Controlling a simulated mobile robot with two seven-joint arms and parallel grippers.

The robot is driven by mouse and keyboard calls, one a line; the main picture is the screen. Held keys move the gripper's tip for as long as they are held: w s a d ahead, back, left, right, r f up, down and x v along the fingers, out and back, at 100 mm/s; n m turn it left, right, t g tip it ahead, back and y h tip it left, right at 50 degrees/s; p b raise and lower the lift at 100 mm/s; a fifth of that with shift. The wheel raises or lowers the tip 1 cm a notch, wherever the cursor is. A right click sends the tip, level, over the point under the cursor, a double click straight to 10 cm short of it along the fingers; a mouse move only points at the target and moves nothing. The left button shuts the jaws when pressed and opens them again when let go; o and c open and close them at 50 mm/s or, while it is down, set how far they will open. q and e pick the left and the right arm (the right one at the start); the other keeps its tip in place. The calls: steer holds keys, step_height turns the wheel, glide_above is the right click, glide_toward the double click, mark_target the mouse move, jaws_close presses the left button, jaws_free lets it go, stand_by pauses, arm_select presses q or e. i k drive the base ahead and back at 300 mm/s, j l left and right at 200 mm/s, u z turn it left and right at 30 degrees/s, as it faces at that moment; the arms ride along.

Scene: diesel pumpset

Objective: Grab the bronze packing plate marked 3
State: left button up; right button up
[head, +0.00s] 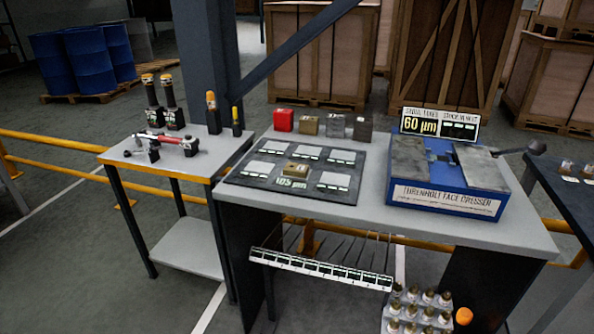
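No bronze plate with a readable 3 can be made out. A small bronze-coloured block (297,169) sits on the dark mat (236,177), near a "105 µm" marking. A brown block (308,125) stands behind the mat, between a red block (283,120) and a grey block (335,126); a darker block (362,129) is at the row's right end. A white label strip (320,269) runs under the bench front, with thin dark pieces (340,248) behind it; its marks are too small to read. Neither of my grippers is in view.
A blue face dresser (445,200) with a "60 µm" sign (421,124) stands on the right of the bench (370,222). A side table (125,155) at left holds a red-and-grey tool (165,140). A rack of small capped parts (415,308) is below right.

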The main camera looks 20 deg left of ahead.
mark_target(295, 170)
steer(key=i+j+u, duration=0.45)
steer(key=u, duration=0.25)
steer(key=i+u, duration=0.35)
